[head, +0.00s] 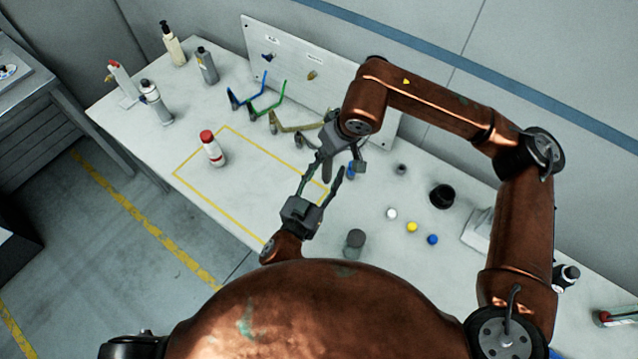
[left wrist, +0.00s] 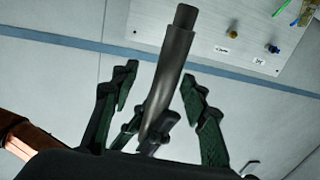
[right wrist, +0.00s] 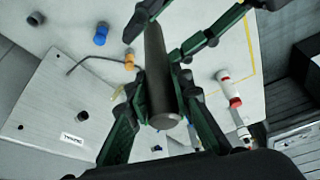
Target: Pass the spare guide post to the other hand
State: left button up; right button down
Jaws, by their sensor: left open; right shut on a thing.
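The spare guide post is a dark grey rod (head: 327,169), held above the table between my two grippers. My right gripper (head: 341,152) comes in from above and is shut on it. In the right wrist view the post (right wrist: 160,85) stands between my right fingers (right wrist: 160,82), its round end toward the camera. My left gripper (head: 328,176) is open, with a finger on either side of the post. In the left wrist view the post (left wrist: 172,70) runs between the spread left fingers (left wrist: 160,85); I cannot tell whether they touch it.
A red-capped bottle (head: 211,148) stands inside a yellow outline. A white panel (head: 300,45) with blue, green and tan brackets stands behind. Small white, yellow (head: 412,227) and blue caps, a black cup (head: 441,195) and a grey cylinder (head: 354,243) lie right of my grippers.

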pick_arm(q)
jog(key=shift+x, duration=1.05)
jog(key=shift+c, duration=0.5)
jog(key=c, duration=0.6)
jog(key=shift+s+d, duration=0.15)
grip_shut()
pick_arm(e)
jog(key=shift+a+r, duration=0.1)
jog(key=shift+w, duration=0.1)
pick_arm(q)
jog(key=shift+r, duration=0.15)
pick_arm(e)
jog(key=c, duration=2)
grip_release()
jog(key=shift+c, duration=0.2)
jog(key=o, duration=0.4)
